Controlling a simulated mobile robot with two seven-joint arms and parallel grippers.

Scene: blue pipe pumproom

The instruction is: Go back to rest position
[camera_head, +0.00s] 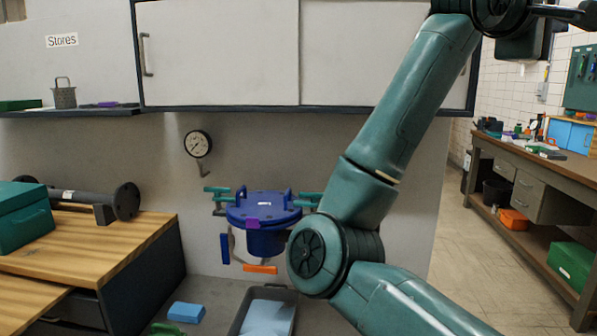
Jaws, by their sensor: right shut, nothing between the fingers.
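My right arm (400,120) rises from the lower right, bends at a round elbow joint and runs up to the top right. My right gripper (572,14) is at the top right edge, dark and partly cut off by the frame. It is shut and empty, and appears in front of the far room, away from the wall fittings. My left gripper is not in view.
A grey tray (238,322) and a blue block (186,312) lie below the vessel. A wooden bench (100,245) at left bears a green box (22,220) and a dark flanged pipe (85,198). A wall cabinet (220,50) hangs behind my arm. Open floor (500,270) lies right, before a workbench (540,185).

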